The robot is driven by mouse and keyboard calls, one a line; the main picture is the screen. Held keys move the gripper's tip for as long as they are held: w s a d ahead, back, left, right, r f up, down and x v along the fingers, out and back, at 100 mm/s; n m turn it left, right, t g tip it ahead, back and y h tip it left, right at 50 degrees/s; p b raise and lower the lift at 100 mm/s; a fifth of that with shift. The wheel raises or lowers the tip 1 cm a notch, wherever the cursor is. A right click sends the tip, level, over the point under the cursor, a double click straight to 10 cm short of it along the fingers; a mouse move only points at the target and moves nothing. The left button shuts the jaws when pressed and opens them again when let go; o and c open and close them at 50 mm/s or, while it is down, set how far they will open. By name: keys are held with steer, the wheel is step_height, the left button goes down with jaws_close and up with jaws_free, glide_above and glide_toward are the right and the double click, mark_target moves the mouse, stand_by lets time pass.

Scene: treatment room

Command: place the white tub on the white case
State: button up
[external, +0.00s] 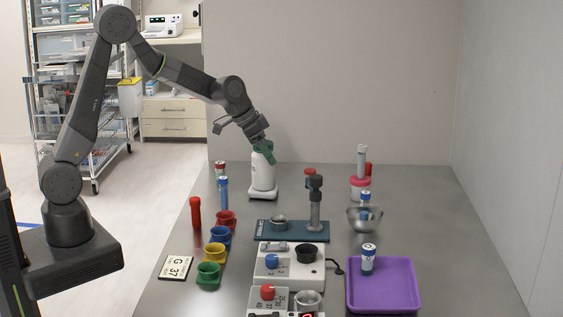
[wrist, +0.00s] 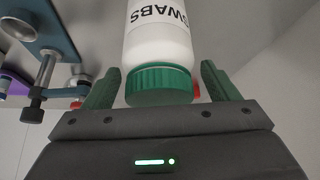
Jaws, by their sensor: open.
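The white tub (external: 262,174) has a green lid and stands upright at the back left of the grey table. It rests on a small, flat white piece (external: 263,195) that looks like the white case. In the wrist view the tub (wrist: 158,40) shows a "SWABS" label and a ribbed green lid (wrist: 160,84). My gripper (external: 264,152) is at the lid from above. Its green fingers (wrist: 160,88) are open, one on each side of the lid, with gaps visible. The fingers partly hide the lid in the external view.
A teal stand (external: 291,231) with a grey post is right of and in front of the tub. Blue-capped (external: 223,193) and red (external: 195,212) tubes stand to its left. A white device (external: 289,266), purple tray (external: 383,286) and metal bowl (external: 364,221) lie nearer or to the right.

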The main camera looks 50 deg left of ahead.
steer(key=shift+s+a+r, duration=0.1)
steer(key=shift+r, duration=0.4)
steer(key=v, duration=1.1)
steer(key=shift+s, duration=0.1)
